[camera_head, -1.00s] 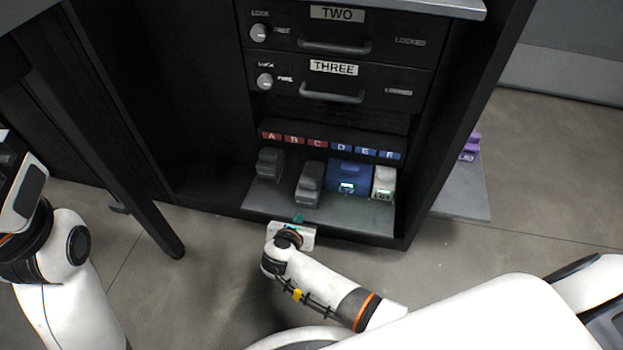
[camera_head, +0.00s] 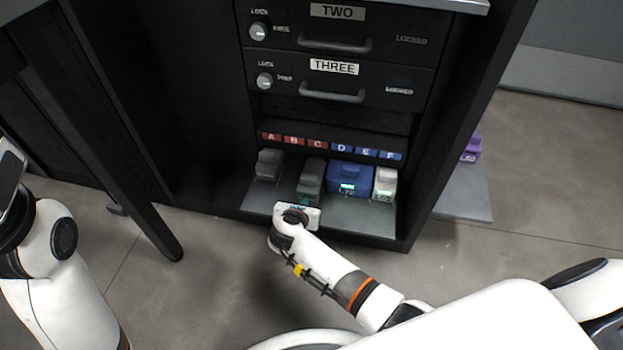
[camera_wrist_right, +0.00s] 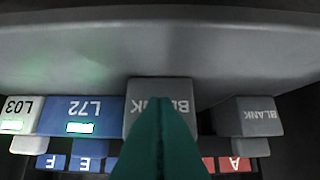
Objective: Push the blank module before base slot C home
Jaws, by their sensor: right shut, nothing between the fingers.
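The blank module (camera_head: 312,172) is a dark grey block on the low shelf (camera_head: 376,217), below the red C label (camera_head: 317,143). It sticks out further than the other blank module. My right gripper (camera_head: 302,205) is in front of it. In the right wrist view, which is upside down, the shut teal fingers (camera_wrist_right: 161,105) overlap the blank module's front face (camera_wrist_right: 137,97) and look in contact with it. They hold nothing. The wrist hides the module's lower front in the head view. My left arm shows at the left edge, with its fingers out of view.
A blue L72 module (camera_head: 349,178) stands close to the right, then a white L03 module (camera_head: 385,184). Another blank module (camera_head: 269,164) stands to the left. Drawer THREE (camera_head: 340,80) is shut above. A purple item (camera_head: 472,147) lies outside the cabinet.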

